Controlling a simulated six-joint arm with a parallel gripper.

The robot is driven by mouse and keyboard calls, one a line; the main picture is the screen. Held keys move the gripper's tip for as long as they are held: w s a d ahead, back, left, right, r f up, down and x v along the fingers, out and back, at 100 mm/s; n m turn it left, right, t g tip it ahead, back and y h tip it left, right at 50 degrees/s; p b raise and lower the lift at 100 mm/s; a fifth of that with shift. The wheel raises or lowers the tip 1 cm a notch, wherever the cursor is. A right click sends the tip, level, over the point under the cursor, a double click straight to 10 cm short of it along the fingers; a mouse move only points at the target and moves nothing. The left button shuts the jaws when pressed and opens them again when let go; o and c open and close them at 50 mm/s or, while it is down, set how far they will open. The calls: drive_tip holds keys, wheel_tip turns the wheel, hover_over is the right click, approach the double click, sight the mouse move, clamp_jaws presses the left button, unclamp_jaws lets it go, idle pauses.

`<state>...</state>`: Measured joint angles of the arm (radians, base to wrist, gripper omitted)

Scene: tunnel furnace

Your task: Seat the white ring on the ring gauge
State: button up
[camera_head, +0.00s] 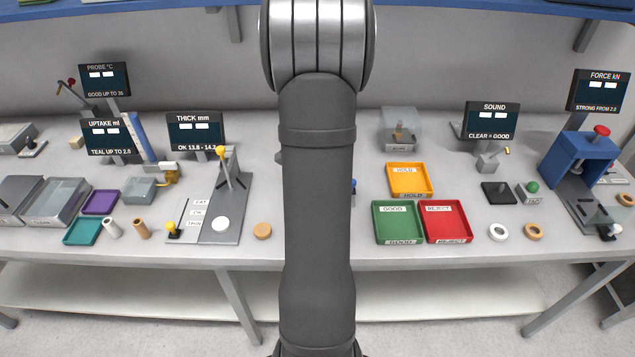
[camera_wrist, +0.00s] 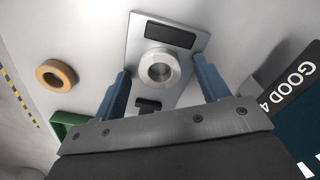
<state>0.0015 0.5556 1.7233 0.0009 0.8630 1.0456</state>
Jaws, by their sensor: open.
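In the wrist view, a pale grey-white ring-shaped piece (camera_wrist: 159,66) sits on a light metal plate (camera_wrist: 139,30) that has a dark rectangular panel. I cannot tell whether this piece is the loose white ring or part of the gauge, or whether it is fully seated. My gripper (camera_wrist: 161,86) is open, its blue fingers apart on either side of the plate, with nothing held between them. In the head view, a white ring (camera_head: 498,232) lies on the bench at the right. My arm hides the middle of the bench, and my gripper does not show there.
A tan ring (camera_wrist: 57,75) and part of a green object (camera_wrist: 72,126) lie left in the wrist view. A dark display (camera_wrist: 300,95) stands at the right. In the head view, green (camera_head: 377,224), red (camera_head: 466,216) and orange (camera_head: 428,179) trays stand right of my arm.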

wheel_tip(320, 180, up, 17)
drive_tip(key=shift+r, duration=0.2)
idle(0.3)
wheel_tip(320, 180, down, 17)
drive_tip(key=shift+f, duration=0.2)
drive_tip(key=shift+r, duration=0.1)
idle(0.5)
